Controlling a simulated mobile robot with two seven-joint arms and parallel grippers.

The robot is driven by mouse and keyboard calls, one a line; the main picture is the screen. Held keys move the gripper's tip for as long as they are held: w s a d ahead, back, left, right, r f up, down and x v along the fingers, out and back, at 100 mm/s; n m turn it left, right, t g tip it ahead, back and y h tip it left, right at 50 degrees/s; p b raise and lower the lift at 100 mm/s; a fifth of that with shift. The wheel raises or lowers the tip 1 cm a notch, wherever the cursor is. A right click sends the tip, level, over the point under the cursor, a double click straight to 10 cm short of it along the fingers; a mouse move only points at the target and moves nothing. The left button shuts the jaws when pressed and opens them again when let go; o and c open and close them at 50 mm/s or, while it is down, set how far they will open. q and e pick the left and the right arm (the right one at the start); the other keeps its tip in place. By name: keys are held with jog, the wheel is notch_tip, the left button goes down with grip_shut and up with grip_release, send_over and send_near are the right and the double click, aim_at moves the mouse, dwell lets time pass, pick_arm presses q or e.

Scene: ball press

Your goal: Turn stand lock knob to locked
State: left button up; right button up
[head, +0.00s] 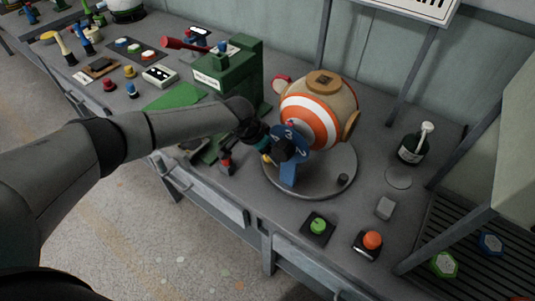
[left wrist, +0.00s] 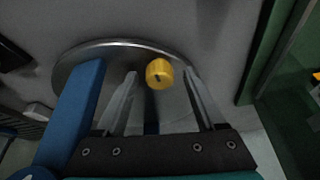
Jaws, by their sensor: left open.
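A yellow knob (left wrist: 159,73) with a dark mark on its face sits by the rim of the round grey stand base (left wrist: 85,55). In the head view the knob (head: 266,158) is mostly hidden by my left gripper (head: 270,150). In the left wrist view my left gripper (left wrist: 162,86) is open, and the knob shows between its fingertips. I cannot tell whether they touch it. The stand's blue upright (left wrist: 78,105) stands just left of the fingers. An orange and white striped ball (head: 310,122) is mounted above the base. My right gripper is out of view.
A green press (head: 228,80) stands left of the stand, close to my left arm. A green button (head: 318,226) and an orange button (head: 371,241) are near the front edge. A dark bottle (head: 413,146) stands to the right. Small parts crowd the table's far left.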

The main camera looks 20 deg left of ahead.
pick_arm(q)
jog(key=shift+f, duration=0.1)
grip_shut()
dwell(0.7)
